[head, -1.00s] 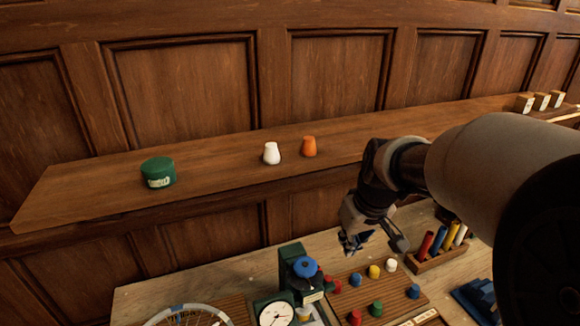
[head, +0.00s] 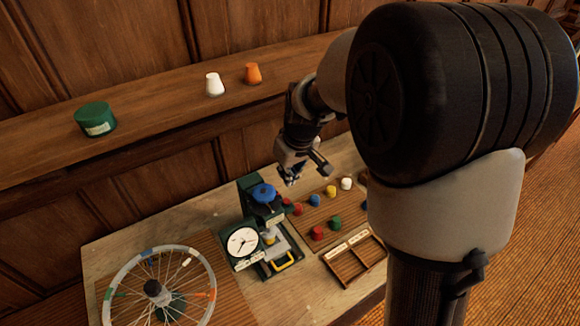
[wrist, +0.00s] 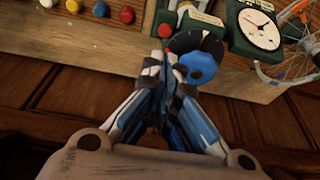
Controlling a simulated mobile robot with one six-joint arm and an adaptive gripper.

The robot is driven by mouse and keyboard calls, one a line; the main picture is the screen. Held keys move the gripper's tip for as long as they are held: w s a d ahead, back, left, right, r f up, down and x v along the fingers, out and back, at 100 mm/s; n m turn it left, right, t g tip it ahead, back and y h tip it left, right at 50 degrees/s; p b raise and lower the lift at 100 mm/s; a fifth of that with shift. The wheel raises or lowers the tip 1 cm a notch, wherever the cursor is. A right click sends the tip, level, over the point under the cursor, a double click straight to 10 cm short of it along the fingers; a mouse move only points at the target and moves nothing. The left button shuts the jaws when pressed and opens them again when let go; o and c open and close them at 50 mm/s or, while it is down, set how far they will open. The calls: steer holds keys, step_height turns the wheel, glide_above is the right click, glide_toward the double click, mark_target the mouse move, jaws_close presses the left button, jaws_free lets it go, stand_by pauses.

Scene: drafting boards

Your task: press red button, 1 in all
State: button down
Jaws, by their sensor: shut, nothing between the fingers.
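A wooden board (head: 300,226) on the bench carries several coloured round buttons. One red button (head: 297,209) is at the left end of its back row, and another red button (head: 317,233) is in front. The wrist view shows the back-row red button (wrist: 127,14) at the top, beside a blue one.
The green device with a blue knob (head: 263,193) and a dial (head: 242,242) stands left of the board. A spoked wheel (head: 205,262) is farther left. A divided wooden tray (head: 352,262) lies in front. A wall shelf (head: 150,112) runs behind. My arm hides the bench's right side.

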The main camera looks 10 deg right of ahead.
mark_target(286, 200)
steer(key=x, duration=0.5)
steer(key=s+x, duration=0.1)
steer(key=x, duration=0.1)
steer(key=shift+w+d+f+b, duration=0.1)
steer(key=shift+f+b, duration=0.25)
steer(key=shift+f, duration=0.05)
steer(key=shift+f+b, duration=0.7)
steer(key=shift+b, duration=0.05)
steer(key=shift+s+d+f, duration=0.1)
steer(key=shift+s+f, duration=0.2)
steer(key=shift+f, duration=0.15)
steer(key=shift+w+r, duration=0.1)
steer(key=shift+r, duration=0.35)
steer(key=r+p, duration=0.2)
steer(key=r, duration=0.1)
steer(key=shift+w+r, duration=0.2)
steer(key=shift+w, duration=0.05)
steer(key=p+v, duration=0.1)
steer(key=v, duration=0.9)
steer(key=shift+r, duration=0.25)
